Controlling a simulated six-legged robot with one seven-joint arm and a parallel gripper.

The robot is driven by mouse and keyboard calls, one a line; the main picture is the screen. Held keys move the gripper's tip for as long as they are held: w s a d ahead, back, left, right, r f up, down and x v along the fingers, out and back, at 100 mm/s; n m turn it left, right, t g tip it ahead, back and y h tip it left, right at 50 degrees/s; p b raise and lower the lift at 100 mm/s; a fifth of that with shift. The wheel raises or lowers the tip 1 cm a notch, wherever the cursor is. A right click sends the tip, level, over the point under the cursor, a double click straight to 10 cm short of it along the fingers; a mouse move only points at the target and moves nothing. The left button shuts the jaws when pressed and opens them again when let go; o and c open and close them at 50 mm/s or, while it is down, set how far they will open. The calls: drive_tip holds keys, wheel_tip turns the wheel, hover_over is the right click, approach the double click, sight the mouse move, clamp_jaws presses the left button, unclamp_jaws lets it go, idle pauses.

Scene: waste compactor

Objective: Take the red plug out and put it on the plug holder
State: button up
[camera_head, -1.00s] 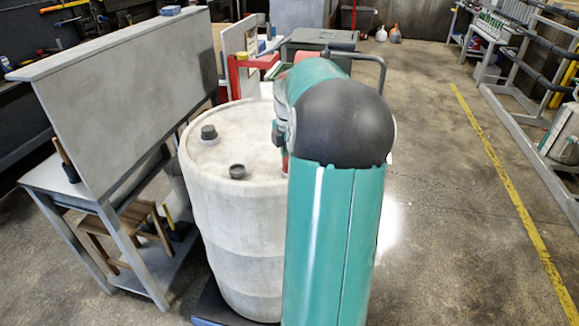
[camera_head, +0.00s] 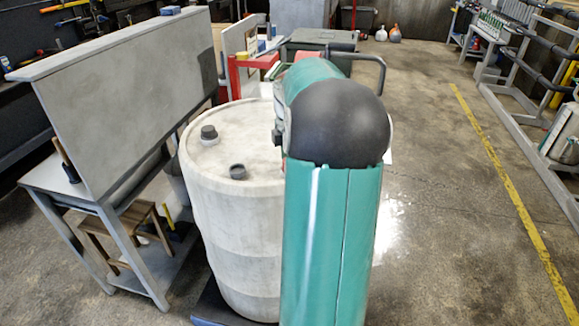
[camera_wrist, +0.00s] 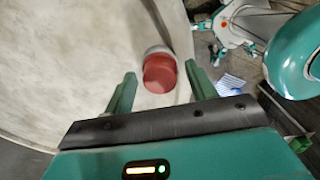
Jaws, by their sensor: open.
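The red plug (camera_wrist: 160,75) shows in the wrist view, near the rim of the pale barrel top (camera_wrist: 70,60), with a light grey collar around its far side. My gripper (camera_wrist: 160,69) is open, with one green finger on each side of the plug. The fingers look apart from it, and I cannot tell how far their tips are above the barrel top. In the head view the barrel (camera_head: 235,230) stands in front of me, and my arm hides the plug and gripper. I cannot identify the plug holder for certain in either view.
Two dark caps (camera_head: 209,134) (camera_head: 237,171) stick up from the barrel top. A grey bench with a tall slanted panel (camera_head: 130,90) stands close on the left. A red frame (camera_head: 235,75) is behind the barrel.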

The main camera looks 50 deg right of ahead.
drive_tip(key=m, duration=0.5)
drive_tip(key=shift+m, duration=0.3)
drive_tip(key=m, duration=1.3)
drive_tip(key=c, duration=1.1)
drive_tip(key=n, duration=0.5)
